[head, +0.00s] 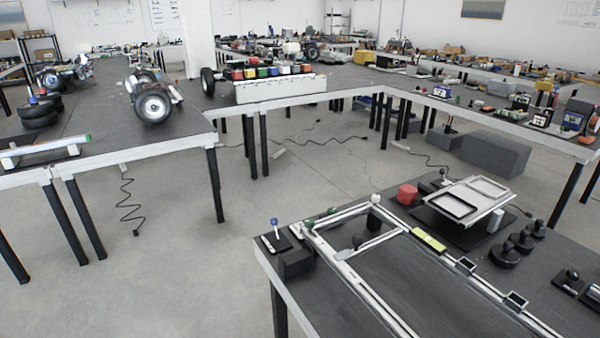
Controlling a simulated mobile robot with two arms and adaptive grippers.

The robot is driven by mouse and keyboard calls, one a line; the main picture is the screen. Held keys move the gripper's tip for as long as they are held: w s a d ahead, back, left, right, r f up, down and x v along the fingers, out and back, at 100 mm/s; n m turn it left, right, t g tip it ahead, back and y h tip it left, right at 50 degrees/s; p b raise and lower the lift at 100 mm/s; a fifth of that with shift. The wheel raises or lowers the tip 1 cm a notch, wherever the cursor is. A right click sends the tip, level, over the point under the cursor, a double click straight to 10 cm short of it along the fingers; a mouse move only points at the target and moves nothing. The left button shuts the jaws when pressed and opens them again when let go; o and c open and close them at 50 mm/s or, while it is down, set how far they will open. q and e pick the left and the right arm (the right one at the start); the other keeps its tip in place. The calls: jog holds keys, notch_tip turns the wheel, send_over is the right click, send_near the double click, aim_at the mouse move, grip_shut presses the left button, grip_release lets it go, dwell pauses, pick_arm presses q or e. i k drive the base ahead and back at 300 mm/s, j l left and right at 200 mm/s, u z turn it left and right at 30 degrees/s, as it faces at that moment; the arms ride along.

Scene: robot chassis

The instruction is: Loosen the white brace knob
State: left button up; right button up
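A metal chassis frame (382,296) lies on the dark table at the lower right. A small whitish knob (376,198) stands at the far corner of the frame, by the end of its cross rail; it looks like the white brace knob. A green knob (308,224) is at the frame's left corner. How tight the white knob is cannot be seen. Neither of my grippers is in view.
A red cylinder (407,194) and a raised light tray (467,199) stand right of the whitish knob. Black knobs (504,254) stand at the right. Open floor (170,270) lies left of this table.

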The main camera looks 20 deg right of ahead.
aim_at(375, 198)
jog(key=z, duration=1.4)
